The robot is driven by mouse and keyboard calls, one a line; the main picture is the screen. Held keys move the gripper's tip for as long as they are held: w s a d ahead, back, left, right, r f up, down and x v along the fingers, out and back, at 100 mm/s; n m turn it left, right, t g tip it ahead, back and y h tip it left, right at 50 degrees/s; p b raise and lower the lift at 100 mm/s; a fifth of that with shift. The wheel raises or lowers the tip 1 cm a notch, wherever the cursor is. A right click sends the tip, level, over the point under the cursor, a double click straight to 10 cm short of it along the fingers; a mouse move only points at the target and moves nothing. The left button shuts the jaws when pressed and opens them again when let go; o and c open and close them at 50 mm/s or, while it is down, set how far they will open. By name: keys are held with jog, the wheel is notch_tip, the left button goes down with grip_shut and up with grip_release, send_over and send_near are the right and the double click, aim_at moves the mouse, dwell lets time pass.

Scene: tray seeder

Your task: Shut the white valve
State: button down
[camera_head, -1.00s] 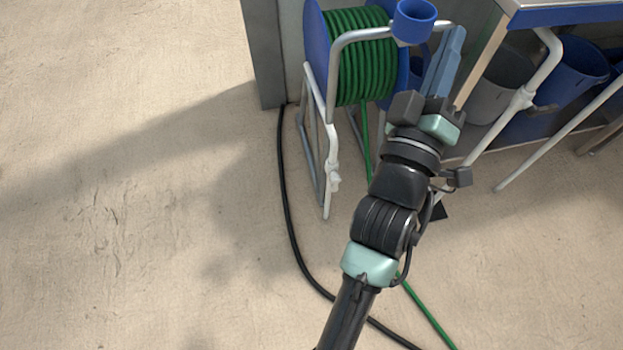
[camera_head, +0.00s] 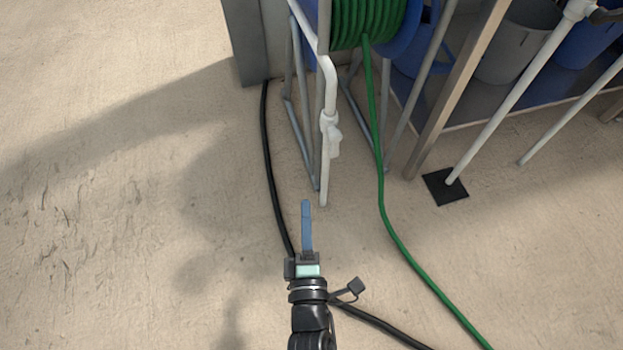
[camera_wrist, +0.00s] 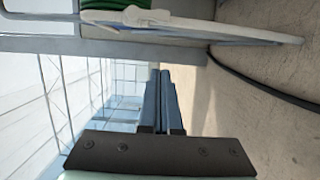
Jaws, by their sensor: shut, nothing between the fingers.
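The white valve (camera_head: 331,124) sits on a thin white pipe beside the hose reel, with a short white handle (camera_head: 336,143) pointing down along the pipe's right side. In the wrist view the white valve (camera_wrist: 140,17) shows at the top, and its pipe runs to the right. My gripper (camera_head: 306,203) is shut and empty, its blue fingers together. In the head view the tips are below and left of the valve, near the pipe's lower end. In the wrist view my gripper (camera_wrist: 160,74) points toward the pipe and does not touch the valve.
The hose reel (camera_head: 409,22) carries green hose (camera_head: 380,190) that trails over the floor. A black hose (camera_head: 270,165) runs on the left. A white table leg (camera_head: 505,97) with a black foot pad (camera_head: 444,187) stands right. The floor at left is clear.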

aim_at(335, 145)
jog(key=w+d+b, duration=0.2)
jog(key=w+d, duration=0.1)
jog(key=w, duration=0.8)
